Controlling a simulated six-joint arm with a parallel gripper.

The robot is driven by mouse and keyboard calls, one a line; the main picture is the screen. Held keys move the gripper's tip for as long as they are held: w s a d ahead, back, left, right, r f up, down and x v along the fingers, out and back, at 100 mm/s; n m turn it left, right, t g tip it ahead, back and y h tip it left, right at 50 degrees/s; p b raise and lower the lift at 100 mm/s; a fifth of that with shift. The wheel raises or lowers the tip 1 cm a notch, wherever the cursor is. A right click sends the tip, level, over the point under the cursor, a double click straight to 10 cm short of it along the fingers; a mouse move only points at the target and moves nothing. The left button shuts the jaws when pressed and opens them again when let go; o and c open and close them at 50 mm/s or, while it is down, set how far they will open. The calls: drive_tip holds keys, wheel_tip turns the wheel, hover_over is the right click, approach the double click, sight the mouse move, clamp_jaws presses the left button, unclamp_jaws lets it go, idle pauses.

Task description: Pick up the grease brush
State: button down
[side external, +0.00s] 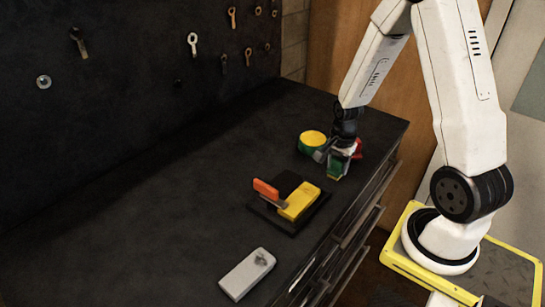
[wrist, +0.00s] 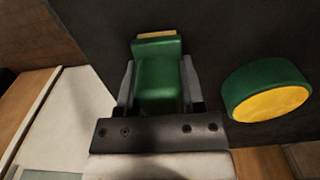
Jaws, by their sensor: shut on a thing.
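The grease brush (wrist: 158,75) appears as a green block with a tan end in the wrist view. My gripper (wrist: 158,88) is shut on it, with a grey finger on either side. In the side view my gripper (side external: 341,160) points down near the right edge of the dark worktop, and the green brush (side external: 336,174) shows small below the fingers. I cannot tell whether the brush touches the worktop.
A round green tin with a yellow top (side external: 312,139) stands close beside my gripper. A red thing (side external: 358,148) shows partly behind it. A yellow block with an orange handle (side external: 296,202) sits on a dark plate; a pale grey box (side external: 247,274) lies nearer the front.

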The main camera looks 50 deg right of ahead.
sight(336, 159)
drive_tip(key=shift+r, duration=0.2)
drive_tip(key=shift+r, duration=4.85)
drive_tip(key=c, duration=0.9)
unclamp_jaws()
drive_tip(key=c, duration=0.4)
drive_tip(key=shift+a, duration=0.1)
drive_tip(key=shift+w+a, duration=0.15)
drive_tip(key=shift+a, duration=0.35)
drive_tip(key=shift+w+a+r, duration=0.1)
drive_tip(key=shift+a+r, duration=0.2)
drive_tip(key=shift+a, duration=2.25)
drive_tip(key=shift+w+a+r, duration=0.1)
drive_tip(key=shift+a+r, duration=0.25)
drive_tip(key=shift+a, duration=2.2)
drive_tip(key=shift+w+a+r, duration=0.1)
drive_tip(key=shift+a+r, duration=0.2)
drive_tip(key=shift+a, duration=2.25)
